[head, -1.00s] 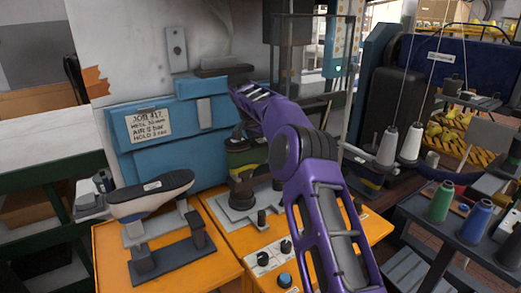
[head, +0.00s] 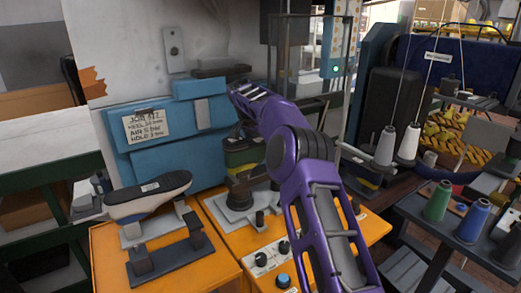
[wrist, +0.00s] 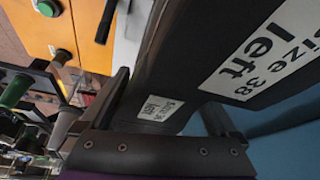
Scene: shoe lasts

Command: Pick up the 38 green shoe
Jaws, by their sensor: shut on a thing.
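My gripper (wrist: 165,115) is shut on a dark shoe form (wrist: 185,65), with one finger on each side of it. White labels on it read "Size 38 left", and a smaller label sits near the fingers. In the head view my purple arm reaches to the back of the orange bench, and my gripper's fingers cannot be made out. A dark piece with a green band (head: 243,158) shows beside the arm, above a grey mount; I cannot tell whether it touches the mount.
A blue panel (head: 170,140) stands behind. Thread spools (head: 438,203) stand on a rack at right. Knobs (head: 262,260) are at the bench front.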

